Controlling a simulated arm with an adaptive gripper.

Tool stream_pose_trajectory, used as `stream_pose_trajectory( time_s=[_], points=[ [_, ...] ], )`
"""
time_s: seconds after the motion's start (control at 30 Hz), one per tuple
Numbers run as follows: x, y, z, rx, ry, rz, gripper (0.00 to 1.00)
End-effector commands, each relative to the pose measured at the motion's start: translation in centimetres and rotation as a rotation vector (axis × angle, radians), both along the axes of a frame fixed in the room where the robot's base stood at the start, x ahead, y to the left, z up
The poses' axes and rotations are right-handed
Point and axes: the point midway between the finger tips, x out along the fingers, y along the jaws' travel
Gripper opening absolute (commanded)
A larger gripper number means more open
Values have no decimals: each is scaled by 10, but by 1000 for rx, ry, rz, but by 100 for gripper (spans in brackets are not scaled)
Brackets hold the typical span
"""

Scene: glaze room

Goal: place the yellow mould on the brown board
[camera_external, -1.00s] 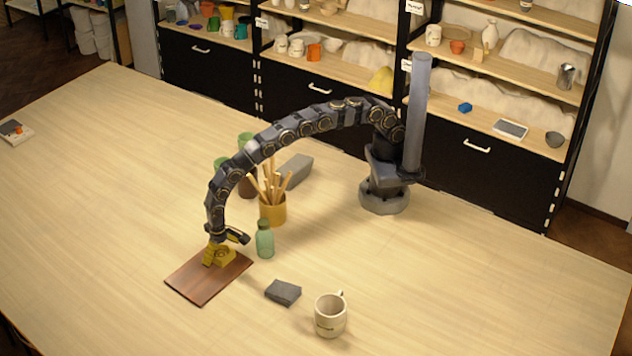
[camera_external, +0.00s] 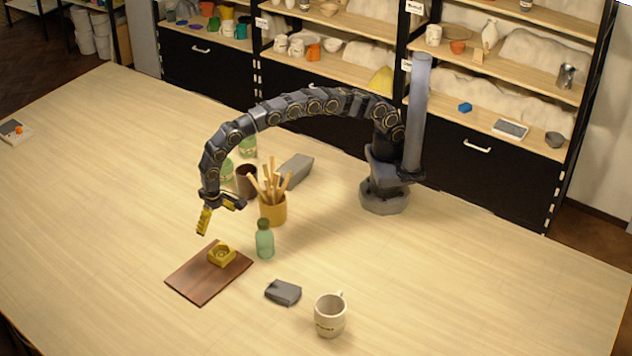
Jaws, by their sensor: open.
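The yellow mould (camera_external: 222,255) is a small square block with a round hollow. It rests on the brown board (camera_external: 197,287), near the board's back right part. The board lies flat on the table. My gripper (camera_external: 218,221) is open and empty, with yellow fingers. It hangs above and a little behind the mould, apart from it.
A green bottle (camera_external: 265,240) stands just right of the board. Behind it is a yellow pot of wooden sticks (camera_external: 272,208). A grey block (camera_external: 283,292) and a white mug (camera_external: 331,315) stand to the right.

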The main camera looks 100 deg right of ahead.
Motion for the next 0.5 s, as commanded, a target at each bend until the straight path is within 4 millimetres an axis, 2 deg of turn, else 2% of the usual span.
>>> stream_pose_trajectory(
  time_s=[0.17,0.27,0.37,0.5],
  points=[
    [0,0,1,0,0,1,95],
    [-2,-7,10,-4,-1,11,95],
    [-11,-23,32,-12,4,45,95],
    [-39,-59,77,-26,16,124,95]
  ],
)
